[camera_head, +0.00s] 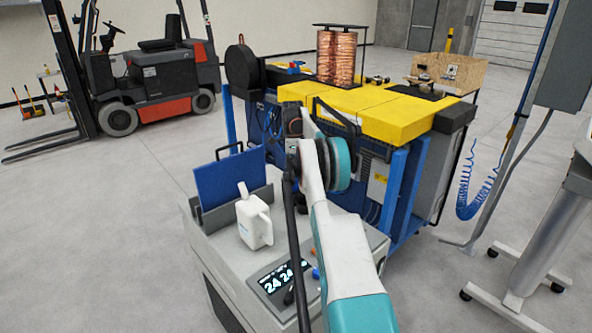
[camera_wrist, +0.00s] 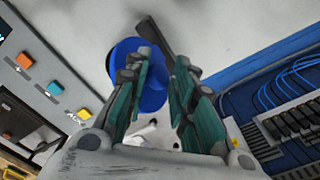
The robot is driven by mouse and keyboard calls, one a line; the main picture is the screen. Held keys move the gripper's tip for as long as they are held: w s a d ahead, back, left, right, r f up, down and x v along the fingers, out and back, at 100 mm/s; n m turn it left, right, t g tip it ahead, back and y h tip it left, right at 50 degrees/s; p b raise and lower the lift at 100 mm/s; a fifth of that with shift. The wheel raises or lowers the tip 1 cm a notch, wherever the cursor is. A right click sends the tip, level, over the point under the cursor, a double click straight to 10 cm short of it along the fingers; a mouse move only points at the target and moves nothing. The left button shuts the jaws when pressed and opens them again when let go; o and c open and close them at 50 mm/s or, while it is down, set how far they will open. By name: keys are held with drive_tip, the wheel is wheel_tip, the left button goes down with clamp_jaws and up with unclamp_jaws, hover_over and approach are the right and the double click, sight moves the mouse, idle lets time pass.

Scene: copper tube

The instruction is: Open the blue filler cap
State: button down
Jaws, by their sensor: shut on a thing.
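The blue filler cap (camera_wrist: 154,92) shows in the wrist view as a round blue disc, partly hidden behind my left finger. A dark grey bar (camera_wrist: 156,38) runs from between my fingertips toward the top, at the disc's edge; I cannot tell whether it is part of the cap. My gripper (camera_wrist: 166,66) has its two teal fingers around the cap area and is shut on it. In the head view my arm reaches to the near side of the blue and yellow machine (camera_head: 378,115), hiding the cap; the gripper is not clear there.
A grey cart holding a white jug (camera_head: 254,222) and a blue panel (camera_head: 229,182) stands close at the left of my arm. A copper coil (camera_head: 336,57) stands on the machine. Orange, blue and yellow buttons (camera_wrist: 40,75) sit left in the wrist view; blue cables (camera_wrist: 280,85) run right.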

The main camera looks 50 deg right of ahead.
drive_tip(key=shift+w+a+f, duration=0.15)
drive_tip(key=shift+w+f, duration=0.4)
drive_tip(key=shift+f, duration=0.2)
drive_tip(key=c, duration=1.5)
unclamp_jaws()
drive_tip(key=shift+c, duration=0.2)
drive_tip(key=shift+o, duration=1.2)
drive_tip(key=shift+w+d+f, duration=0.1)
drive_tip(key=shift+d+f, duration=0.05)
drive_tip(key=shift+d, duration=0.05)
drive_tip(key=shift+o, duration=0.6)
drive_tip(key=shift+w+a+f, duration=0.1)
drive_tip(key=shift+w+f, duration=0.25)
drive_tip(key=shift+w, duration=0.25)
drive_tip(key=shift+w+f, duration=0.15)
drive_tip(key=shift+w, duration=0.15)
drive_tip(key=shift+c, duration=0.6)
drive_tip(key=shift+s+d+r, duration=0.25)
drive_tip(key=shift+s+r, duration=0.05)
drive_tip(key=shift+s, duration=0.15)
drive_tip(key=shift+s+d+r, duration=0.1)
wheel_tip(320, 180, up, 12)
drive_tip(key=shift+a, duration=0.2)
